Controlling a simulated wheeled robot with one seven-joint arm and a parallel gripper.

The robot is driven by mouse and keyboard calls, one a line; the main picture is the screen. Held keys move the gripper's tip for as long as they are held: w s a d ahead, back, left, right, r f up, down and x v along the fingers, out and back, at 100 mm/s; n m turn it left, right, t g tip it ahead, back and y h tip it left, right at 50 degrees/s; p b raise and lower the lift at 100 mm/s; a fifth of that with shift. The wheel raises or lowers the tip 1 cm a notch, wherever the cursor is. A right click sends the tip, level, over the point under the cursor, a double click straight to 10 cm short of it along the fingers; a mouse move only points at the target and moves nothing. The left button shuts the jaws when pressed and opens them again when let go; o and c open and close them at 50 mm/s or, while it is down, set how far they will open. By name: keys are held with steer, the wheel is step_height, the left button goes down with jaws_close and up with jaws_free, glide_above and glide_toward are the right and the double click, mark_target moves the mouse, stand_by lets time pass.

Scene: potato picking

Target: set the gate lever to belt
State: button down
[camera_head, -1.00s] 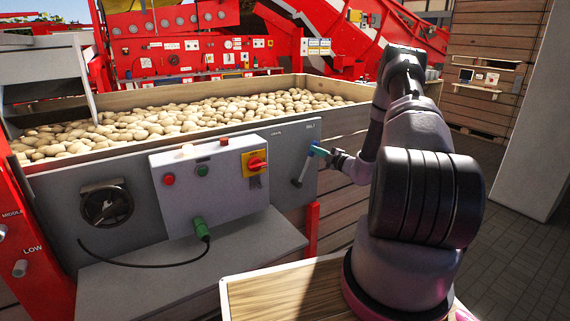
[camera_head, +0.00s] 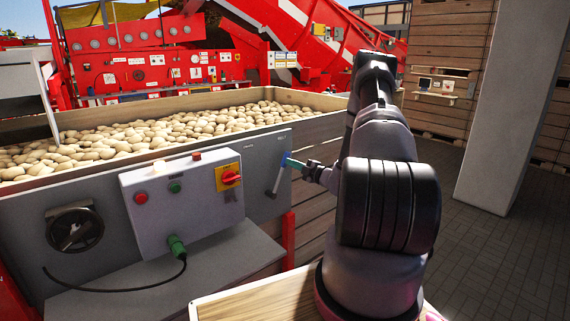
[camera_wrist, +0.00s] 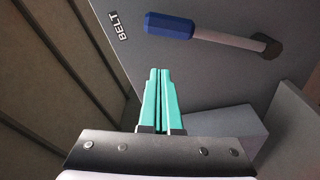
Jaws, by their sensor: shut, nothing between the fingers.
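The gate lever is a grey rod on the grey panel (camera_head: 258,175), with a blue handle (camera_wrist: 170,25) at its free end. In the head view the lever (camera_head: 277,178) leans up and to the right from its pivot. In the wrist view the handle lies close to the BELT label (camera_wrist: 118,27), and the rod runs right to a dark pivot (camera_wrist: 272,48). My gripper (camera_wrist: 160,71) has its teal fingers shut together and empty. Its tips are apart from the handle in the wrist view. In the head view my gripper (camera_head: 294,163) is just right of the handle.
A control box (camera_head: 185,190) with buttons and a red rotary switch (camera_head: 231,178) stands left of the lever. A wooden crate wall (camera_head: 325,130) holds potatoes behind. A grey ledge (camera_wrist: 225,128) shows below the gripper side in the wrist view. Open floor lies right.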

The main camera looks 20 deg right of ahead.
steer(key=v, duration=0.6)
steer(key=shift+s, duration=0.5)
steer(key=shift+a, duration=0.1)
steer(key=s+a+r+n+g+y, duration=0.3)
steer(key=a+r+n+g, duration=0.2)
steer(key=a+r+n, duration=0.35)
steer(key=s+a+r+n+g+y, duration=0.25)
steer(key=a+r+n+g, duration=0.25)
steer(key=a+r+n, duration=0.4)
steer(key=s+a+r+n+g+h, duration=0.35)
steer(key=s+a+r+n, duration=0.25)
steer(key=s+r+n, duration=0.5)
steer(key=s+d+r+n+t+h, duration=0.1)
steer(key=s+r+n+t+h, duration=0.1)
steer(key=s+n, duration=0.6)
steer(key=s+d+r+n+t+h, duration=0.1)
steer(key=s+r+n+h, duration=0.4)
steer(key=s+n, duration=0.3)
steer(key=shift+d+n+t+h, duration=0.2)
steer(key=shift+n+t+h, duration=0.15)
steer(key=shift+n, duration=1.9)
